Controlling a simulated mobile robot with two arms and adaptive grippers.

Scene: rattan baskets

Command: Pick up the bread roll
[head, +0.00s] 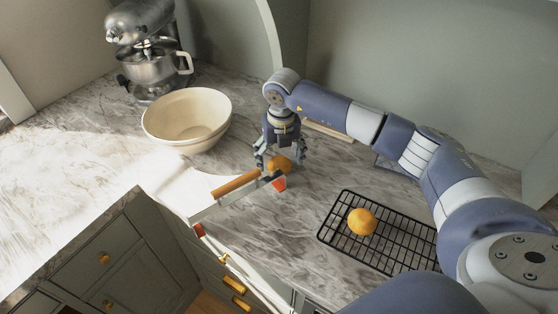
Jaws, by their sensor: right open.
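Whether a finger touches the roll cannot be told. The gripper hides part of the roll's top. My left gripper is not in view.
An orange round fruit (361,222) sits on a black wire rack (408,256) at the right. A cream bowl (187,118) and a stand mixer (146,50) stand at the back left. A wooden stick-like piece (236,184) and a small red piece (279,184) lie near the roll.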

